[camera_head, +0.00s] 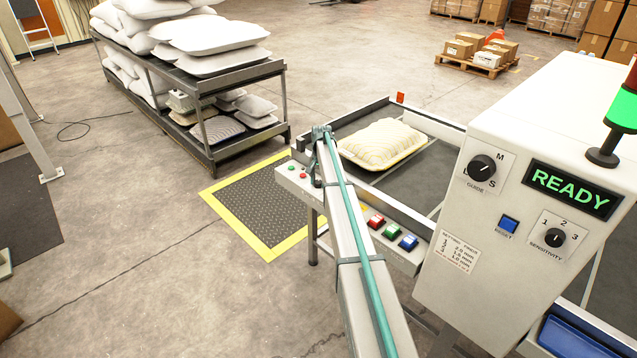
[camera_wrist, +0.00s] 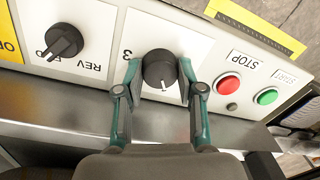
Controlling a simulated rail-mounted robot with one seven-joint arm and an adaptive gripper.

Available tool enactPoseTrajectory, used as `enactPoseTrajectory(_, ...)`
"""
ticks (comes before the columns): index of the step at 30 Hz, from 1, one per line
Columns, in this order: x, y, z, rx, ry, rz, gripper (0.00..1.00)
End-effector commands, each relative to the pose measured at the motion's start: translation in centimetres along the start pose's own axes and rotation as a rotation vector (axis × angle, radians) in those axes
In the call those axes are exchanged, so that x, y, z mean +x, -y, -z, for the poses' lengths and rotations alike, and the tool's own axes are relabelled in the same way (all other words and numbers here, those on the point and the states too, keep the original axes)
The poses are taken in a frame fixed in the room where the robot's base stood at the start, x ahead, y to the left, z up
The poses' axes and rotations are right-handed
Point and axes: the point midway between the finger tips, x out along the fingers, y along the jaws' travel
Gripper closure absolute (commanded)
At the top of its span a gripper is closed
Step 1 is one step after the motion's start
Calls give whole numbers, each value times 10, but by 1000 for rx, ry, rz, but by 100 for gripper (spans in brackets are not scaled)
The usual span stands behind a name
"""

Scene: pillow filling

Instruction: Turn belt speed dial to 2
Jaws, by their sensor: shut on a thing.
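The belt speed dial (camera_wrist: 160,68) is a round black knob on a white plate in the wrist view. An upside-down 3 shows at the plate's left; other numbers and the plate's title are not readable. A short white mark on the knob points down in the picture, slightly right. My gripper (camera_wrist: 161,78) has one green finger on each side of the knob and is shut on it. In the head view my gripper (camera_head: 321,132) is at the far end of the conveyor's side panel, with the dial hidden there.
A FWD/REV selector (camera_wrist: 63,41) is left of the dial; a red stop button (camera_wrist: 229,86) and green start button (camera_wrist: 267,96) are right. A pillow (camera_head: 383,145) lies on the conveyor. The white control box (camera_head: 530,150) reads READY. A pillow rack (camera_head: 200,145) stands behind.

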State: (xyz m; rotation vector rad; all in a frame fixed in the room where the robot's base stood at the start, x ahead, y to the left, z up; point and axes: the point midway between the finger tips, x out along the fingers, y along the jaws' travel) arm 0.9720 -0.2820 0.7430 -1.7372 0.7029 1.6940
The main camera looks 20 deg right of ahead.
Motion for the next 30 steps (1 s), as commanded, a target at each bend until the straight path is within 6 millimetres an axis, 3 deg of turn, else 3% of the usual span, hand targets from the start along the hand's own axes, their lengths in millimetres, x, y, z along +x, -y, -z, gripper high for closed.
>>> enactPoseTrajectory(30,0,0,-2,925,-55,-1,97)
